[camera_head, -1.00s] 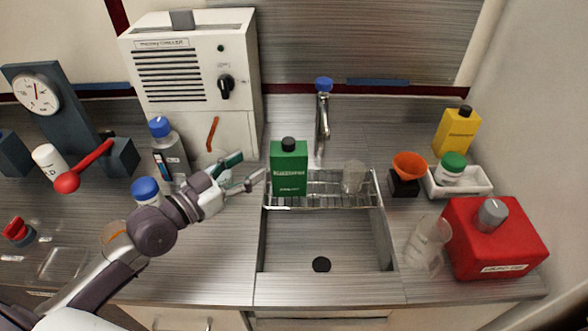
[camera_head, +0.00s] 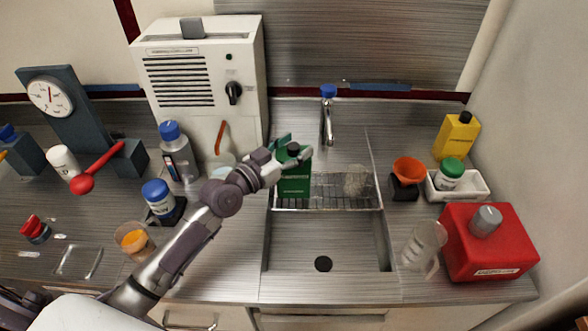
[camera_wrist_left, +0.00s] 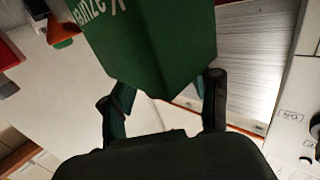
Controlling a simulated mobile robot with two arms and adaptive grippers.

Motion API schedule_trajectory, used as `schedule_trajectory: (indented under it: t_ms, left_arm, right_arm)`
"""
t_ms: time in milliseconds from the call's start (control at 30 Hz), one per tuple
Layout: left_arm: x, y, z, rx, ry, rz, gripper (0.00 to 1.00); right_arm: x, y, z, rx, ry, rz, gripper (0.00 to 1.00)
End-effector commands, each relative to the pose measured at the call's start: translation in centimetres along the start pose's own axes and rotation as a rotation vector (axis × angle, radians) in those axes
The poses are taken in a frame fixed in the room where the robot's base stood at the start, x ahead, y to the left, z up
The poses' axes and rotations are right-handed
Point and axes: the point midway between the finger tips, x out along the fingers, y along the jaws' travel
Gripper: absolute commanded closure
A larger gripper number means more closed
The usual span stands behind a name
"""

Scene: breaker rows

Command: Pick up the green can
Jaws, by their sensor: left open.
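The green can (camera_head: 294,182), with a black cap, stands upright on the wire rack at the back of the sink. My left gripper (camera_head: 291,150) is at the upper part of the can in the head view, with its fingers on either side near the cap. In the left wrist view the can (camera_wrist_left: 150,45) fills the upper middle, between and beyond the open fingers (camera_wrist_left: 163,95). I cannot tell whether the fingers touch it. The gripper and wrist hide part of the can's upper left. My right gripper is not in view.
The wire rack (camera_head: 330,204) also holds a clear glass (camera_head: 356,182). The faucet (camera_head: 327,120) stands behind the rack. A white chiller box (camera_head: 200,90) is behind my left arm, and bottles stand left. An orange funnel (camera_head: 408,170) and red canister (camera_head: 485,245) are right.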

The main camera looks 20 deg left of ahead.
Motion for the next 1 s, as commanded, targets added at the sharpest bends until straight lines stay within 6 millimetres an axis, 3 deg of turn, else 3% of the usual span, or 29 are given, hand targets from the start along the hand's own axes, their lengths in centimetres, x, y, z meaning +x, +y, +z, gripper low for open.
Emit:
schedule_trajectory:
  t_ms: [167, 533, 1000]
  left_arm:
    - [0.00, -0.01, 0.04, 0.000, 0.000, 0.000, 0.39]
    - [-0.04, -0.02, 0.04, 0.001, 0.000, 0.000, 0.99]
    - [-0.02, -0.08, -0.30, 0.002, 0.006, -0.002, 1.00]
  right_arm:
    - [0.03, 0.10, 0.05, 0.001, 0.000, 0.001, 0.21]
    - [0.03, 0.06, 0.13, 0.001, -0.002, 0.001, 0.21]
    - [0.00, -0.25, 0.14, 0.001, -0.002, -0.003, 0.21]
